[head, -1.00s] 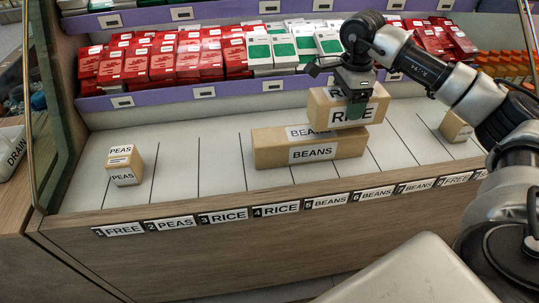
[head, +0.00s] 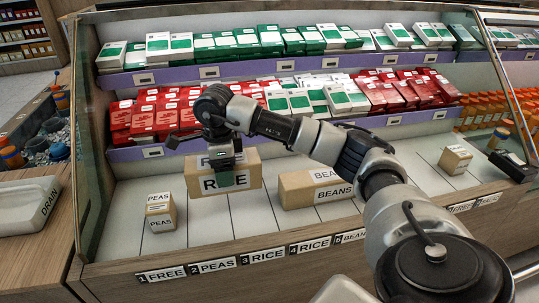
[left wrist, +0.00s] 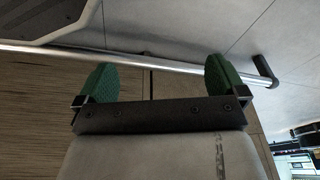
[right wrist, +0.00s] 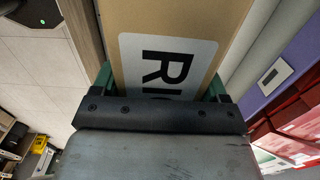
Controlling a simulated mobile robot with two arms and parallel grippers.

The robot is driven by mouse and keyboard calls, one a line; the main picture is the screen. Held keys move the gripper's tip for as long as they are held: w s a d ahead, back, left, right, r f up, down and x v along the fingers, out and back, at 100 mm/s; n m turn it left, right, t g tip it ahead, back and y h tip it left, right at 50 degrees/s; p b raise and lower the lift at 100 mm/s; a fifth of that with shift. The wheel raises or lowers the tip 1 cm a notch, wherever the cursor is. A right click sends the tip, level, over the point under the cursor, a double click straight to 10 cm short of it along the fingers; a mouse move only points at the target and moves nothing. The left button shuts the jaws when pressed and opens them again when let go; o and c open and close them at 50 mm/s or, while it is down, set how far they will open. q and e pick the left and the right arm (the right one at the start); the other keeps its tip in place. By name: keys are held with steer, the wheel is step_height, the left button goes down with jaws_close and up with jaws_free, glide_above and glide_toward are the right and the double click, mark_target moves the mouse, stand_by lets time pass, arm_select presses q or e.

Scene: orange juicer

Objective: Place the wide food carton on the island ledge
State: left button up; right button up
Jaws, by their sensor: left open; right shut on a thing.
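The wide tan carton marked RICE (head: 207,185) is in my right gripper (head: 227,180), over the slotted white ledge (head: 260,222) in the head view. I cannot tell whether it touches the ledge. The right wrist view shows its RICE label (right wrist: 165,70) between the fingers. It stands between the small PEAS carton (head: 160,212) on its left and the wide BEANS carton (head: 300,187) on its right, apart from both. My left gripper (left wrist: 160,85) is open and empty near a metal rail (left wrist: 150,59) in the left wrist view; the head view does not show it.
Slot labels from 1 FREE (head: 161,275) rightward line the front edge. A small carton (head: 455,159) stands far right on the ledge. Red and green boxes (head: 290,98) fill the shelves behind. A glass side panel (head: 90,130) bounds the left.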

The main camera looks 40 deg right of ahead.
step_height(320, 180, down, 10)
steer(key=shift+r+b, duration=0.1)
steer(key=shift+b, duration=0.45)
arm_select(q)
steer(key=r, duration=0.2)
steer(key=w+r, duration=0.1)
steer(key=r, duration=0.1)
steer(key=shift+w+d, duration=0.15)
steer(key=shift+f, duration=0.1)
arm_select(e)
steer(key=shift+f, duration=0.2)
steer(key=o, duration=1.1)
arm_select(q)
steer(key=shift+r, duration=0.25)
arm_select(e)
steer(key=shift+r, duration=0.15)
step_height(320, 180, up, 12)
steer(key=shift+r+p, duration=0.1)
steer(key=shift+p, duration=0.6)
arm_select(q)
steer(key=f, duration=0.1)
steer(key=s+f, duration=0.1)
steer(key=f, duration=0.3)
steer(key=shift+s, duration=0.35)
